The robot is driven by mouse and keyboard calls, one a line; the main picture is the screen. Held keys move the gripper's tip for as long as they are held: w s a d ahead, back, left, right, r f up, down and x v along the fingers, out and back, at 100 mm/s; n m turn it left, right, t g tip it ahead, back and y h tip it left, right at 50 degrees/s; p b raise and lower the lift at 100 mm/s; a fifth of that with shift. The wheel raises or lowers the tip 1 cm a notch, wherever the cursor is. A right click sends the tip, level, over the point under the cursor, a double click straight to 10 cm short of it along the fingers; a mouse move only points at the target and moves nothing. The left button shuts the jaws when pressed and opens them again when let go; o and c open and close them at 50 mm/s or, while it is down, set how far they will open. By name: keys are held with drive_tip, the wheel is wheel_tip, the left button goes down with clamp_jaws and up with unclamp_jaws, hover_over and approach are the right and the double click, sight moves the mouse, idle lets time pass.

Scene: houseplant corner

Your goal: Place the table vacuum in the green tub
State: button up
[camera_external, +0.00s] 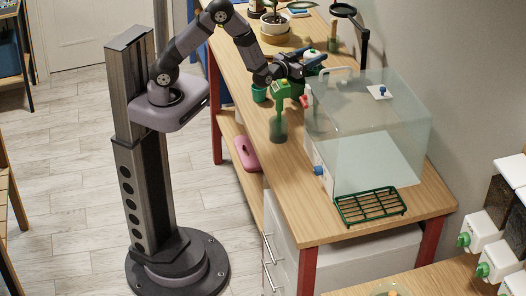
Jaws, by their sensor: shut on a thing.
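My gripper (297,65) is over the back part of the wooden table, shut on a small blue-and-white thing (314,57) that looks like the table vacuum. The arm and fingers hide part of it, and it appears held above the table top. A green tub (259,93) stands on the table near its left edge, below and to the left of my gripper. Its inside is hard to see from here.
A clear box (365,130) fills much of the table's right side. A green rack (370,206) lies in front. A potted plant (275,22) stands at the back.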

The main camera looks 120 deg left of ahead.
drive_tip(key=shift+f+b, duration=0.45)
drive_tip(key=shift+b, duration=0.05)
drive_tip(key=shift+f, duration=0.15)
drive_tip(key=o, duration=1.2)
drive_tip(key=shift+r+p, duration=0.55)
drive_tip(key=shift+r, duration=0.1)
drive_tip(key=b+v, duration=0.3)
drive_tip(key=v, duration=0.9)
